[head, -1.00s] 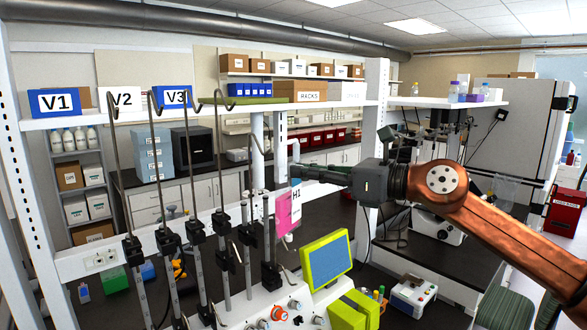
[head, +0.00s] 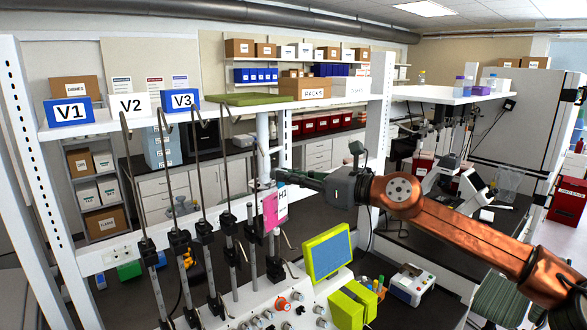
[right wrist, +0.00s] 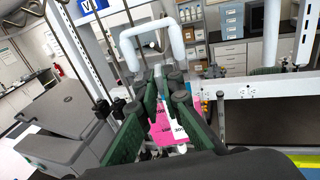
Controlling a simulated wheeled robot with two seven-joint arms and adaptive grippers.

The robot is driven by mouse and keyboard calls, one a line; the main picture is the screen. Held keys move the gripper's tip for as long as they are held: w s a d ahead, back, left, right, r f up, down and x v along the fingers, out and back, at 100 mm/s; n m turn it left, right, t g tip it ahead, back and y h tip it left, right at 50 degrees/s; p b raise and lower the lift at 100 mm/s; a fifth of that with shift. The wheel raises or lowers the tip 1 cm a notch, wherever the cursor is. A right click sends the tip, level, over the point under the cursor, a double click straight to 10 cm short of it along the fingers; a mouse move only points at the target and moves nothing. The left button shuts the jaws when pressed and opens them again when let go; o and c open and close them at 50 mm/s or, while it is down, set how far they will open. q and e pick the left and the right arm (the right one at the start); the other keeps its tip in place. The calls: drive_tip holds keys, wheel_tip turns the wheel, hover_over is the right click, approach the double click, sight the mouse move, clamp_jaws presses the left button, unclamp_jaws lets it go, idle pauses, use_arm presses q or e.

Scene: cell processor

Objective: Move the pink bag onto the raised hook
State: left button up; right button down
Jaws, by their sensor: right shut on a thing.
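The pink bag (head: 270,213), with a white "H1" label on its right side, hangs below my right gripper (head: 279,175) in the head view. That gripper is shut on the top of the bag; the bag also shows below the fingers in the right wrist view (right wrist: 168,128). A white bent tube (right wrist: 150,38) stands just beyond the fingertips; I cannot tell whether it belongs to the bag. My left gripper is not in view.
The white processor (head: 290,308) with knobs, a green-framed screen (head: 328,252) and a green box (head: 352,303) sit below the bag. A white shelf post (head: 381,130) stands behind my right arm. The V1 (head: 68,111), V2 and V3 bins sit on the upper shelf.

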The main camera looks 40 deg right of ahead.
sight(281, 184)
drive_tip(key=shift+w+r+p, duration=0.1)
drive_tip(key=shift+w+p, duration=0.4)
drive_tip(key=shift+p, duration=0.15)
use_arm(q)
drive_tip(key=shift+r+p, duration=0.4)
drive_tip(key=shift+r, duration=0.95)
use_arm(e)
drive_tip(key=shift+w+a+f, duration=0.15)
drive_tip(key=shift+w+f, duration=1)
drive_tip(key=shift+f, duration=0.1)
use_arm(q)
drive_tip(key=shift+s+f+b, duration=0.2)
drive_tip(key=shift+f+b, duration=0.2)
use_arm(e)
drive_tip(key=shift+s+f, duration=0.1)
drive_tip(key=shift+f, duration=0.2)
drive_tip(key=c, duration=2)
unclamp_jaws()
drive_tip(key=shift+o, duration=0.3)
